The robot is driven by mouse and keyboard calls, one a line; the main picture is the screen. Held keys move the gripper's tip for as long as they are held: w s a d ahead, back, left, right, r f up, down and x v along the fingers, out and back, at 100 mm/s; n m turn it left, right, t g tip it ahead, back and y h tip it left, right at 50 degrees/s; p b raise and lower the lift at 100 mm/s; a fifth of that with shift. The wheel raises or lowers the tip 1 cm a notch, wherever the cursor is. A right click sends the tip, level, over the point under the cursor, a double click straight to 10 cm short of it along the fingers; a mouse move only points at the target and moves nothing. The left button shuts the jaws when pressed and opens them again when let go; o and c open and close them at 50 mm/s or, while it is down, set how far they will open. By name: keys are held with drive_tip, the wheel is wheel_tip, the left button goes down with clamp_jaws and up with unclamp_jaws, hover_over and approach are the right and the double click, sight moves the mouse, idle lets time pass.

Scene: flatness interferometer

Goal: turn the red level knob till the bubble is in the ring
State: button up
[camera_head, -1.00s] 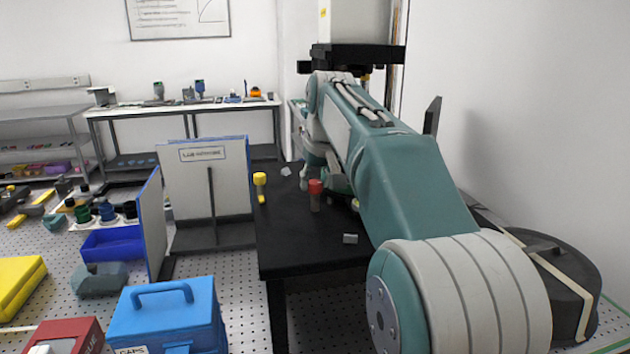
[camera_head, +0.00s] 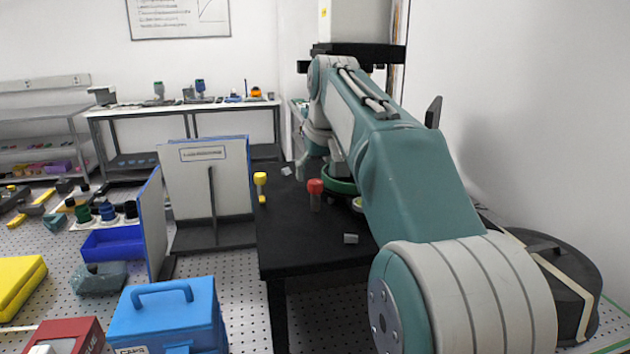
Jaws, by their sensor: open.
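The red level knob (camera_head: 315,186) stands upright on a short post on the black table. My gripper (camera_head: 302,168) is small and partly hidden at the end of my arm, behind the red knob and a little above it in the picture. It is open and apart from the knob. A green round rim (camera_head: 340,186) shows just right of the knob, partly covered by my arm. The bubble and its ring cannot be made out.
A yellow knob (camera_head: 260,179) stands at the left edge of the black table (camera_head: 300,245). A small grey block (camera_head: 351,238) lies near its front. A white panel (camera_head: 205,180) stands left of the table. A white instrument column (camera_head: 352,22) rises behind my arm.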

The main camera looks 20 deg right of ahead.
drive_tip(key=v, duration=0.9)
drive_tip(key=shift+r, duration=0.1)
drive_tip(key=shift+t, duration=0.3)
drive_tip(key=s+a+f, duration=0.2)
drive_tip(key=s+f, duration=0.1)
drive_tip(key=s+a+f, duration=0.2)
drive_tip(key=s+f, duration=0.1)
drive_tip(key=s, duration=0.1)
drive_tip(key=s+a+f, duration=0.2)
drive_tip(key=s, duration=0.2)
drive_tip(key=shift+a+f, duration=0.35)
drive_tip(key=shift+f, duration=0.05)
drive_tip(key=s+a+f, duration=0.2)
drive_tip(key=s+f, duration=0.4)
drive_tip(key=f, duration=0.3)
drive_tip(key=s+a+f, duration=0.2)
drive_tip(key=s+f, duration=0.5)
drive_tip(key=f, duration=0.2)
drive_tip(key=shift+s+n+t, duration=0.25)
drive_tip(key=shift+n+t, duration=0.05)
drive_tip(key=shift+n, duration=0.1)
idle(0.9)
